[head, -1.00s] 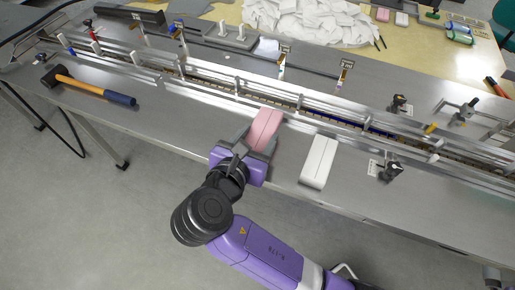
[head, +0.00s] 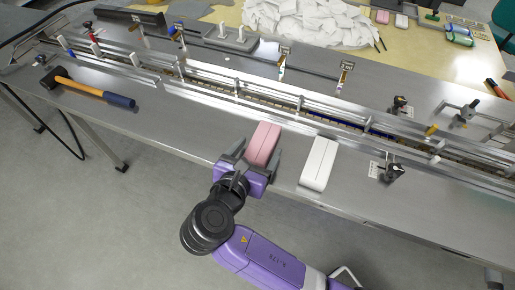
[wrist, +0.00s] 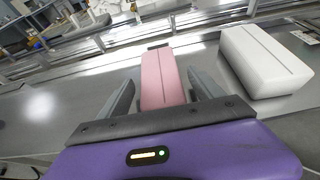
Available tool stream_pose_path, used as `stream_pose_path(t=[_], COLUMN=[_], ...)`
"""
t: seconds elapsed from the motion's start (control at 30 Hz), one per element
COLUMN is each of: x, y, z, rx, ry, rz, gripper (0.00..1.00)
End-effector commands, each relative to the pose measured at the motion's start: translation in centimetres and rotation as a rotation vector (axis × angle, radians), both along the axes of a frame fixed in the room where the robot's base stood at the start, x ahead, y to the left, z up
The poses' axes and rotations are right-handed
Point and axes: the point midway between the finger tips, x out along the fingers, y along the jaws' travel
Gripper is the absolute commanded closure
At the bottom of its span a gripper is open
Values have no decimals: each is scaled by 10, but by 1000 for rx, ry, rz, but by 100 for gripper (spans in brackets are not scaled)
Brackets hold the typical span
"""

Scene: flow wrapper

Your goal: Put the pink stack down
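The pink stack (head: 264,145) lies on the steel table ledge in front of the conveyor rail, left of a white stack (head: 319,164). My gripper (head: 249,160) is behind its near end, with the fingers spread. In the wrist view, the pink stack (wrist: 162,80) sits between and ahead of the two fingers of my gripper (wrist: 163,92), with gaps on both sides. The white stack (wrist: 265,62) stands to the right, apart from the fingers. The underside of the pink stack is hidden.
The conveyor rail (head: 230,88) runs behind the stacks. A hammer (head: 95,92) lies far left on the ledge. A sensor bracket (head: 391,172) stands right of the white stack. The ledge between hammer and pink stack is clear.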

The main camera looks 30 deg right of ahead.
Motion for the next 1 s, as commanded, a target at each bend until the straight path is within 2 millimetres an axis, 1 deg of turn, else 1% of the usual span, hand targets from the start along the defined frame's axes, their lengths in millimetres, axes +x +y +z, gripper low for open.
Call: stream_pose_path(t=[0.3, 0.37, 0.47, 0.8, 1.0], x=[0, -2, -9, -46, -60], y=[0, 4, 14, 65, 84], z=[1, 4, 10, 37, 46], rx=[1, 0, -1, 1, 1], ry=[-1, 0, -1, -1, -1], rz=[1, 2, 3, 4, 1], gripper=[25, 25, 25, 25, 25])
